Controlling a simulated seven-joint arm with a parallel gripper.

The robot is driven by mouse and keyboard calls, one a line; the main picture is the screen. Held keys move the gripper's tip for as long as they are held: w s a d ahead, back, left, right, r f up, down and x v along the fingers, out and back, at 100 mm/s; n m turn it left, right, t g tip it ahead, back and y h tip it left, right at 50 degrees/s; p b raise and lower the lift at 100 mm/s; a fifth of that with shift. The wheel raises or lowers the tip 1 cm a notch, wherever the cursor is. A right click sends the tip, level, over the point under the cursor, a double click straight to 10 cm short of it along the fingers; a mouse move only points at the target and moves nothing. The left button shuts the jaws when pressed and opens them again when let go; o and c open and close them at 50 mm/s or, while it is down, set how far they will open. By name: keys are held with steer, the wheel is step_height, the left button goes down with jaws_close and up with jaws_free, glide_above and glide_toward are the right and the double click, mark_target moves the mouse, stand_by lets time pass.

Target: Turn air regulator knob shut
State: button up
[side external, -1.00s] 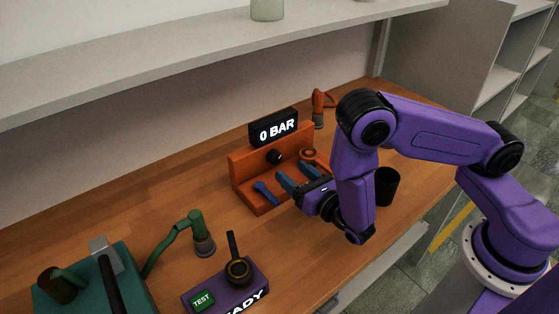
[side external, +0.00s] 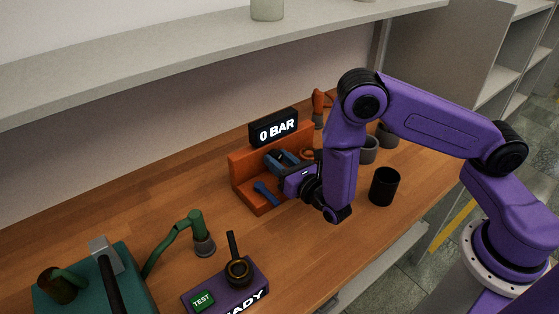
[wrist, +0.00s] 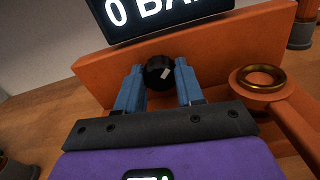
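The air regulator knob (wrist: 159,73) is a round black knob with a white mark, on the upright face of the orange unit (wrist: 85,72). A black display (side external: 273,128) above it reads "0 BAR". My gripper (wrist: 160,82) has its two blue fingers on either side of the knob. A gap shows between the left finger and the knob; the right finger is very close to it, and I cannot tell whether it touches. In the side external view my gripper (side external: 278,158) is at the front of the orange unit (side external: 242,168), and its fingers hide the knob.
A brass ring (wrist: 262,80) on an orange holder is to the right. A black cup (side external: 384,187) and grey cups (side external: 368,150) stand right of my arm. A purple device (side external: 224,288) is nearer.

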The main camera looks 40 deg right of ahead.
steer(key=shift+n, duration=2.9)
steer(key=o, duration=1)
steer(key=shift+o, duration=0.2)
steer(key=shift+s, duration=0.1)
steer(key=s, duration=1.5)
steer(key=shift+s+a, duration=0.15)
steer(key=shift+s, duration=1)
